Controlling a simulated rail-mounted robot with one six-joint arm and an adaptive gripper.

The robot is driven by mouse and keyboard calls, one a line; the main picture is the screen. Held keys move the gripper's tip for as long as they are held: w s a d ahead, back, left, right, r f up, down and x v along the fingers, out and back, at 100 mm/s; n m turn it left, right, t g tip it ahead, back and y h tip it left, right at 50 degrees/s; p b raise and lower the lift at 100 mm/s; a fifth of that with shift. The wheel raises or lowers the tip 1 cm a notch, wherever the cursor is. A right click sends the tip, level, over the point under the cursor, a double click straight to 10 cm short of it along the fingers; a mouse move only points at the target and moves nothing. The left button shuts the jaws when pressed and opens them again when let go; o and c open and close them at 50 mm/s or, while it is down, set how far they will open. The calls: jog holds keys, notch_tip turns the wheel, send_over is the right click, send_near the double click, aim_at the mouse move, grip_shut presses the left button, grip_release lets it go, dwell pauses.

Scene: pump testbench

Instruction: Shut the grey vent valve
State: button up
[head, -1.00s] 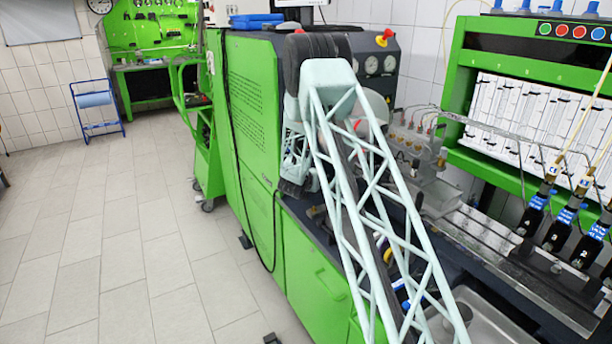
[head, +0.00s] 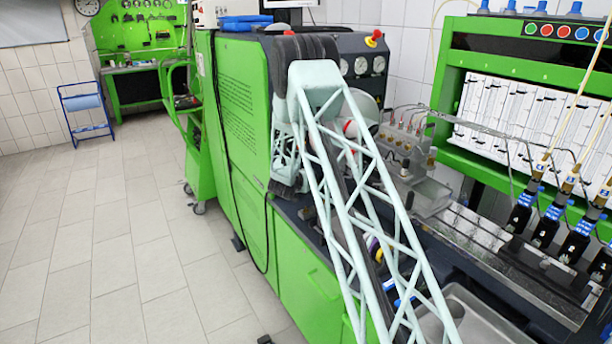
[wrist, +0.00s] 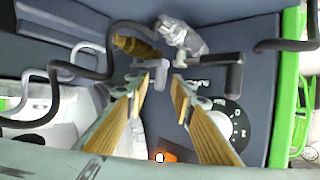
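In the wrist view my gripper (wrist: 160,86) is open, with its two wood-coloured fingers apart and pointing at a dark grey panel. A small grey lever (wrist: 161,74) shows between the fingertips, closer to the left one; I cannot tell whether they touch. A second, darker grey lever (wrist: 234,76) stands right of the right fingertip, its end bent down. I cannot tell for sure which lever is the vent valve's. A brass fitting (wrist: 136,48) and a silver fitting (wrist: 183,37) sit just above. In the head view the gripper and valve are not discernible.
A black dial with white marks (wrist: 228,122) lies right of the fingers. Dark hoses (wrist: 85,72) run across the upper left. In the head view, the green test bench (head: 306,276), metal tray (head: 480,318) and several black injectors (head: 545,228) surround my arm.

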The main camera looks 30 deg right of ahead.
jog(key=shift+a, duration=0.1)
jog(key=v, duration=1.2)
jog(key=shift+r, duration=0.1)
dwell(0.5)
jog(key=s+a+r+n+y, duration=0.1)
jog(key=s+a+r+y, duration=0.15)
jog(key=a+r, duration=0.45)
jog(key=s+a+r+n+y, duration=0.1)
jog(key=s+a+r+y, duration=0.15)
jog(key=a+r, duration=0.5)
jog(key=s+a+r+n+y, duration=0.3)
jog(key=s+a+r+y, duration=0.1)
jog(key=s+a+r, duration=0.8)
jog(key=s+a+r+n+g, duration=0.15)
jog(key=s+a, duration=0.25)
jog(key=s, duration=0.9)
jog(key=s+a+n+g, duration=0.2)
jog(key=s+g, duration=0.2)
jog(key=s, duration=3.3)
jog(key=shift+r+y, duration=0.3)
jog(key=shift+r, duration=0.1)
